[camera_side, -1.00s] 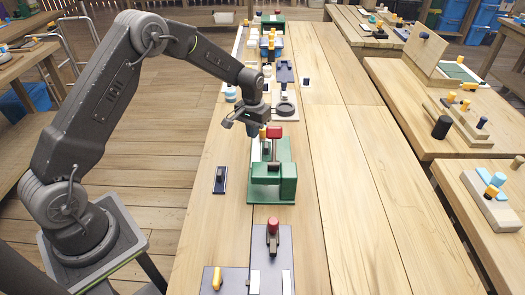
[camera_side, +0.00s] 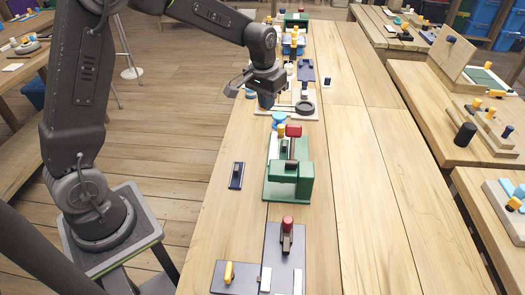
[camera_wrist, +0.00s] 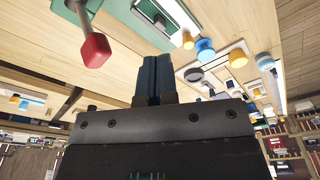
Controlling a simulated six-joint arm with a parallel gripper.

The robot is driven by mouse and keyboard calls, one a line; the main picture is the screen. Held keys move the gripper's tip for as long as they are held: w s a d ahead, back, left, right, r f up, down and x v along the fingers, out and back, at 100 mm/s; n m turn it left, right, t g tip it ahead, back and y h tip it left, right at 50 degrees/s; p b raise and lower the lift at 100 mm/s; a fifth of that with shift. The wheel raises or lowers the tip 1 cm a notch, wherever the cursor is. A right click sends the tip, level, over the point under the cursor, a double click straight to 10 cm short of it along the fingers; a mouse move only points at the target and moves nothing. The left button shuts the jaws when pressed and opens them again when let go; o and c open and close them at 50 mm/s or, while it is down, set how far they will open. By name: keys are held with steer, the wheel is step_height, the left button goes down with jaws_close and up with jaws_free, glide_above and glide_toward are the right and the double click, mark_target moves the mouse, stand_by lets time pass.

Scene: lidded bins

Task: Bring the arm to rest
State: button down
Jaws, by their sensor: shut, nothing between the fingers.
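My gripper (camera_side: 266,103) hangs above the long workbench (camera_side: 345,200), toward its far half. In the wrist view its two dark blue fingers (camera_wrist: 153,62) are together with nothing between them. The arm is raised, with the elbow out of the top of the side view. In the side view the fingertips appear just beyond the green fixture (camera_side: 290,188) with a red knob (camera_side: 293,131). The red knob also shows in the wrist view (camera_wrist: 95,50), left of the fingers and apart from them. Whether the fingertips touch anything is hard to tell.
A dark panel (camera_side: 260,250) with a red-topped lever and a yellow handle lies at the near end. A small dark blue plate (camera_side: 237,175) lies left of the green fixture. Several more fixtures stand farther back. The bench's right half is clear.

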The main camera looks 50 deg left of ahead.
steer(key=s+d+r+m+t, duration=0.15)
steer(key=s+d+r, duration=0.25)
steer(key=s+r, duration=0.65)
steer(key=s+d+t, duration=0.2)
steer(key=s, duration=1.3)
steer(key=shift+d+m+t, duration=0.35)
steer(key=shift+d, duration=0.05)
